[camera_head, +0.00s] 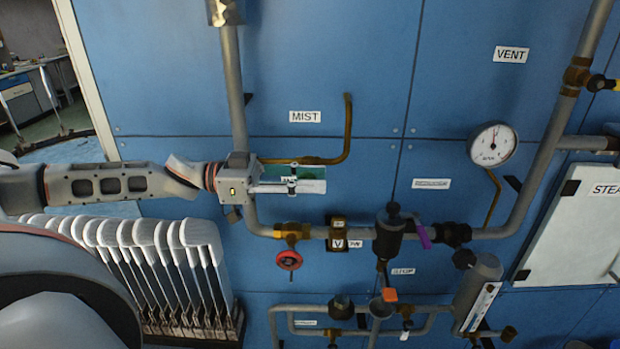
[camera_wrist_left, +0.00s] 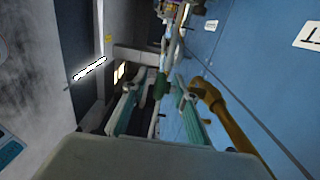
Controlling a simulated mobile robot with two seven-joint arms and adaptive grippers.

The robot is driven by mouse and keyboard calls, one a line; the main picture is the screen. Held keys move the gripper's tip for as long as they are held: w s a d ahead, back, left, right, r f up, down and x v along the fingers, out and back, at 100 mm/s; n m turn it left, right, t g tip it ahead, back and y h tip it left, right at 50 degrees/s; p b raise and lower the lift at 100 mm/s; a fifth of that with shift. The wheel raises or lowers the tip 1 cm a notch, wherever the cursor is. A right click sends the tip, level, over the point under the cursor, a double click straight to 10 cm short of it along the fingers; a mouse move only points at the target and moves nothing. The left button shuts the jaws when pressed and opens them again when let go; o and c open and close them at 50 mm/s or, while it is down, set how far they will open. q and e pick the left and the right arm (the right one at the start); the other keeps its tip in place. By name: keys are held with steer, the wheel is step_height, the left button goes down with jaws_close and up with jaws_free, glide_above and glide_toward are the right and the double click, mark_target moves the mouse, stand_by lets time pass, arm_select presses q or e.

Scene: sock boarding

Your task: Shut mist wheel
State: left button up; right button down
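The MIST label (camera_head: 305,116) is on the blue panel above a thin bent brass pipe (camera_head: 348,130). A brass fitting (camera_wrist_left: 205,92) is right of the fingers. A red handwheel (camera_head: 289,260) hangs below the gripper on a brass valve. My right gripper is out of view.
A grey pipe (camera_head: 232,85) runs down behind the gripper, then right past brass and black valves (camera_head: 388,240). A rack of white sock boards (camera_head: 150,236) stands below my left arm. A round gauge (camera_head: 493,145) and the VENT label (camera_head: 511,55) are at right.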

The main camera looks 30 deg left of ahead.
arm_select(q)
jaws_close()
